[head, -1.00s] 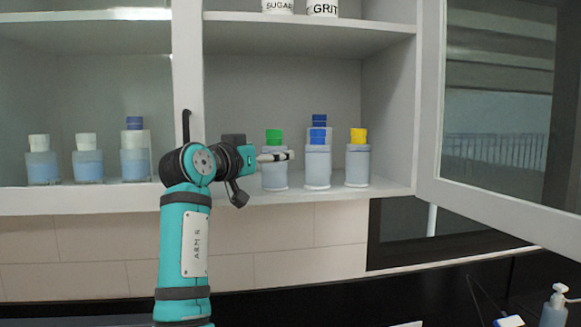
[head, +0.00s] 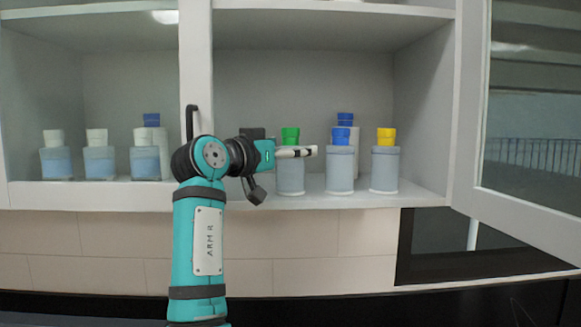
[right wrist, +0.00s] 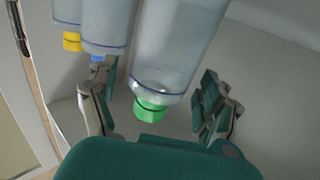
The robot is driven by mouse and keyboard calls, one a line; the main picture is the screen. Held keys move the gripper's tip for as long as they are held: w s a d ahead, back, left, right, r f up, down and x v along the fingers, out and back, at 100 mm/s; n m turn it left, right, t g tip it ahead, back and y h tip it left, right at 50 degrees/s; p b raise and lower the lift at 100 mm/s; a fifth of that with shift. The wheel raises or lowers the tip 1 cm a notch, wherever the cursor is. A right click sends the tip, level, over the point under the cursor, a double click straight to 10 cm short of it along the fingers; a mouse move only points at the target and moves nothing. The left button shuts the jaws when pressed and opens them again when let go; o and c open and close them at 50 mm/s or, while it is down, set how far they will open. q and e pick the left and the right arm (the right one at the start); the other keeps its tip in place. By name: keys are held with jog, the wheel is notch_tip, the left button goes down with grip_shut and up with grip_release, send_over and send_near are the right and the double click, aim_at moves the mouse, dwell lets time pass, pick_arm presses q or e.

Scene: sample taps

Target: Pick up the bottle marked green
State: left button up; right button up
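The green-capped bottle (head: 291,174) stands upright on the shelf of the open cabinet section, leftmost of the bottles there. It has a pale blue-grey body. My right gripper (head: 313,151) reaches in from the left, and one finger crosses in front of this bottle just below its cap. In the right wrist view the picture is turned over, and the green-capped bottle (right wrist: 178,48) shows between the two spread fingers of my right gripper (right wrist: 158,103). The gripper is open; gaps show beside the cap, and contact with the body cannot be told. My left gripper is not in view.
A blue-capped bottle (head: 340,170) stands close on the right, with another blue-capped one (head: 346,120) behind it and a yellow-capped bottle (head: 385,170) further right. White-capped bottles (head: 98,162) stand on the left. An open glass door (head: 464,120) bounds the right side.

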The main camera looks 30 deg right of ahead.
jog(key=shift+c, duration=1.1)
jog(key=shift+d+f, duration=0.1)
jog(key=shift+d, duration=0.05)
jog(key=shift+c, duration=1.1)
jog(key=shift+w+d+f, duration=0.1)
jog(key=shift+d, duration=0.15)
jog(key=shift+c, duration=1.2)
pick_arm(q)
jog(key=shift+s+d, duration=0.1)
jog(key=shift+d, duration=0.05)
pick_arm(e)
jog(key=c, duration=0.4)
